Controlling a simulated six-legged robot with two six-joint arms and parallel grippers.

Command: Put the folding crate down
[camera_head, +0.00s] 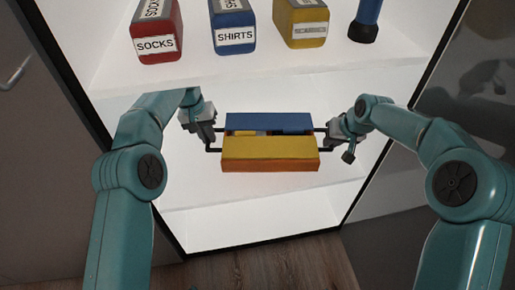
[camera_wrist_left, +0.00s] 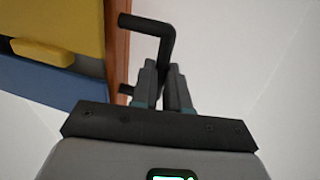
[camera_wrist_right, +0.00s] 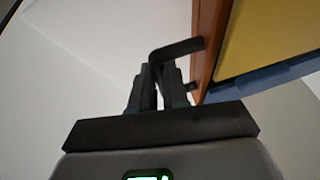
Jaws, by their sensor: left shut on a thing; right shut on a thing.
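The folding crate (camera_head: 270,148) has yellow, blue and orange sides and a black handle at each end. It is in front of or inside the middle bay of a white lit shelf unit (camera_head: 200,95); I cannot tell whether it touches the shelf board. My left gripper (camera_head: 210,138) is shut on its left handle, which shows in the left wrist view (camera_wrist_left: 150,25). My right gripper (camera_head: 336,133) is shut on its right handle, which shows in the right wrist view (camera_wrist_right: 178,48). A yellow item and dark items show inside the crate.
On the shelf above stand a red box labelled SOCKS (camera_head: 155,30), a blue box labelled SHIRTS (camera_head: 233,27), a yellow labelled box (camera_head: 301,22) and a blue and black object (camera_head: 366,20). White space lies below the crate. Wooden floor (camera_head: 290,265) shows at the bottom.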

